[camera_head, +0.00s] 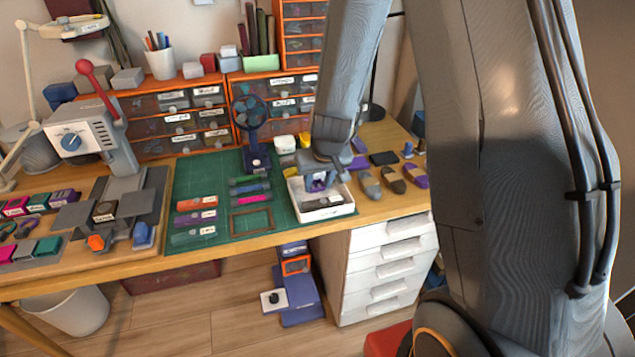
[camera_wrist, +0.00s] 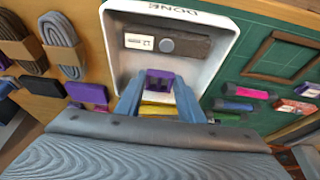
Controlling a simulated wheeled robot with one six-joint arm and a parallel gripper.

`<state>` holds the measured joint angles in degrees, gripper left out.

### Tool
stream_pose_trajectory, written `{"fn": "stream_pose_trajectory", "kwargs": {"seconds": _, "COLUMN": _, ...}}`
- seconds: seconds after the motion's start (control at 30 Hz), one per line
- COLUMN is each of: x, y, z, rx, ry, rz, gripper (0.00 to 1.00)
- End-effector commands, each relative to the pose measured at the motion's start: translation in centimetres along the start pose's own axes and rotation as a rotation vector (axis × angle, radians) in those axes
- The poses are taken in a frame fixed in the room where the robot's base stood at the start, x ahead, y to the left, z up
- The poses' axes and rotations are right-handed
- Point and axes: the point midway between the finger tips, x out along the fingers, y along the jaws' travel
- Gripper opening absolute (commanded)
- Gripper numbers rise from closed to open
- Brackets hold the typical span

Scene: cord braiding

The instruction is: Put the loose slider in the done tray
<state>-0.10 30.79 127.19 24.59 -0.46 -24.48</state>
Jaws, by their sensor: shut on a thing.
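The white done tray (camera_head: 337,212), marked DONE, sits at the right edge of the green mat; its rim fills the top of the wrist view (camera_wrist: 222,62). A dark bar with a white label (camera_wrist: 166,42) lies in it, also visible in the head view (camera_head: 322,202). Whether the slider touches the tray floor is unclear.
Coiled cords (camera_head: 393,180) lie right of the tray. Several labelled bars (camera_head: 196,217) and a brown frame (camera_head: 252,221) lie on the green mat (camera_head: 225,165). A grey machine with a red lever (camera_head: 100,130) is at left.

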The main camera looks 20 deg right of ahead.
Motion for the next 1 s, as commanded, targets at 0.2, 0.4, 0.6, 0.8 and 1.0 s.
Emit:
{"fn": "stream_pose_trajectory", "kwargs": {"seconds": 0.2, "x": 0.12, "y": 0.0, "z": 0.04, "rx": 0.0, "ry": 0.0, "rz": 0.0, "gripper": 0.19}}
{"fn": "stream_pose_trajectory", "kwargs": {"seconds": 0.4, "x": 0.11, "y": 0.0, "z": 0.03, "rx": 0.0, "ry": 0.001, "rz": 0.0, "gripper": 0.19}}
{"fn": "stream_pose_trajectory", "kwargs": {"seconds": 0.6, "x": 0.29, "y": 0.0, "z": 0.09, "rx": 0.0, "ry": 0.001, "rz": 0.0, "gripper": 0.19}}
{"fn": "stream_pose_trajectory", "kwargs": {"seconds": 0.8, "x": 0.57, "y": 0.0, "z": 0.19, "rx": -0.001, "ry": 0.001, "rz": 0.0, "gripper": 0.19}}
{"fn": "stream_pose_trajectory", "kwargs": {"seconds": 1.0, "x": 0.69, "y": 0.0, "z": 0.25, "rx": 0.0, "ry": 0.001, "rz": 0.0, "gripper": 0.19}}
